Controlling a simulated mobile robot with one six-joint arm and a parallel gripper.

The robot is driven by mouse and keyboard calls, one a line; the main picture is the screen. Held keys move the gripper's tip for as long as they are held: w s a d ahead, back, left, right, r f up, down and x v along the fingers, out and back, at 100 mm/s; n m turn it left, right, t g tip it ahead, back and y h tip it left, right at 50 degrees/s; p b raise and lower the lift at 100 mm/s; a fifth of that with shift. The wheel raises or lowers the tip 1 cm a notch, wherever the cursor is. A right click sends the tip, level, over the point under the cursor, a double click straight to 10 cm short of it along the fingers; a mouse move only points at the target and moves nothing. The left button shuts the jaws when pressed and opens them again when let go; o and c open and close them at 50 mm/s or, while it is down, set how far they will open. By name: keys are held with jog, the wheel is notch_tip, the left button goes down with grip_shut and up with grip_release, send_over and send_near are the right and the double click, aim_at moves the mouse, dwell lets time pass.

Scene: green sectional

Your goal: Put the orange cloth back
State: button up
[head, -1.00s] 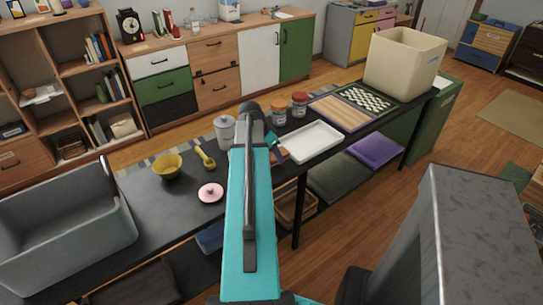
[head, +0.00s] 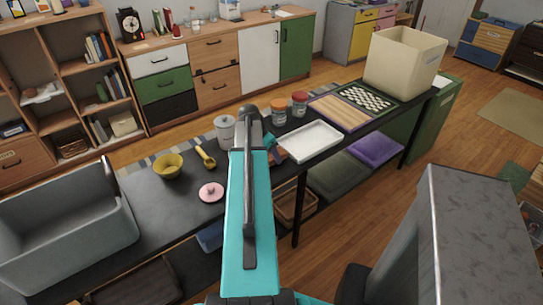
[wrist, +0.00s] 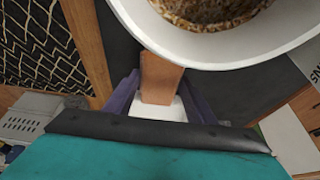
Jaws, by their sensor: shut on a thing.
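In the wrist view, a flat rust-orange piece, which I take as the orange cloth (wrist: 160,72), sticks out between the two purple fingers of my gripper (wrist: 158,98). My gripper is shut on it. In the head view, a bit of the rust-orange thing (head: 278,155) shows at the left end of the white tray, just beside my arm's end. My fingers are hidden there behind the arm. Where the cloth's lower edge hangs, and whether it touches anything, I cannot tell.
A white round-rimmed vessel with brown speckled contents (wrist: 215,8) is close ahead in the wrist view. The black table holds a white tray (head: 310,141), two orange- and red-lidded jars (head: 299,104), a grey canister (head: 225,132), yellow bowl (head: 167,166), pink lid (head: 211,192) and cream bin (head: 402,62).

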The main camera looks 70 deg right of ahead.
jog(key=shift+f, duration=0.7)
jog(key=shift+f, duration=0.2)
jog(key=o, duration=1)
jog(key=shift+r, duration=0.1)
jog(key=shift+b+v, duration=0.75)
jog(key=shift+v, duration=5.35)
jog(key=shift+s, duration=0.15)
